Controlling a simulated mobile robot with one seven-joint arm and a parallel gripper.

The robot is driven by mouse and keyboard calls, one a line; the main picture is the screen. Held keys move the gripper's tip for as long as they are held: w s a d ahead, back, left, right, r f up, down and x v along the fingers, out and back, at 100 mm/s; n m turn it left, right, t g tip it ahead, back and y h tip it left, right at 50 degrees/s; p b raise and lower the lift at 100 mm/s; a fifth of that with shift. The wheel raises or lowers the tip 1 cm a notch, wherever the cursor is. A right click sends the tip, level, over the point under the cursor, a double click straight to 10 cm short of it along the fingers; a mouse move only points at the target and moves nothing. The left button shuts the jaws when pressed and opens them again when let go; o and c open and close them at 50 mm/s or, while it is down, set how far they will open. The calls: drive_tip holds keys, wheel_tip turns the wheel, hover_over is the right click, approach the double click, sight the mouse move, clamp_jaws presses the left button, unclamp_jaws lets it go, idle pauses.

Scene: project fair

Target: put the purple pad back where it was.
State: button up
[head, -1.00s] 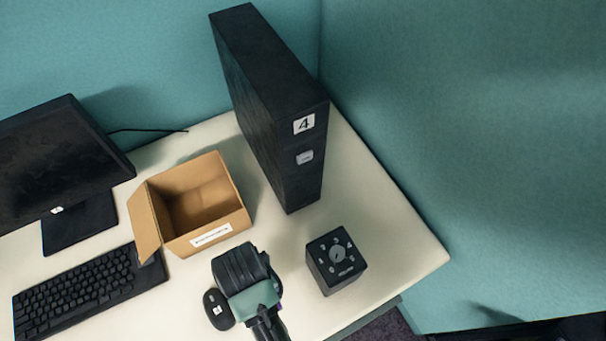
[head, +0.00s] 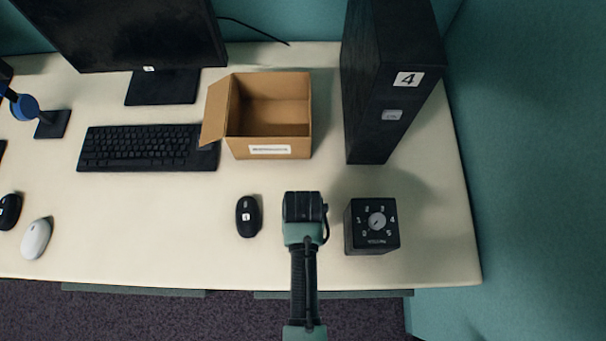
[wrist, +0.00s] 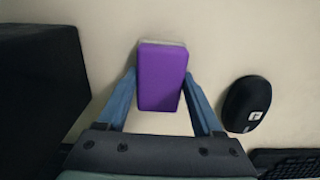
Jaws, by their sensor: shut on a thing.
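The purple pad (wrist: 162,78) shows in the wrist view as a purple block with a pale grey strip along its far edge. My gripper (wrist: 160,92) is shut on it, with one blue finger against each side. In the head view my gripper (head: 304,206) is over the front part of the desk, between the black mouse (head: 248,216) and the black dial box (head: 372,226). The pad is hidden there beneath my gripper. I cannot tell whether the pad touches the desk top.
An open cardboard box (head: 270,147) stands behind my gripper, with a black tower (head: 375,100) marked 4 to its right. A keyboard (head: 145,147) and monitor (head: 135,35) are at the left.

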drive_tip(key=shift+f, duration=0.2)
drive_tip(key=o, duration=1.3)
drive_tip(key=shift+r, duration=0.1)
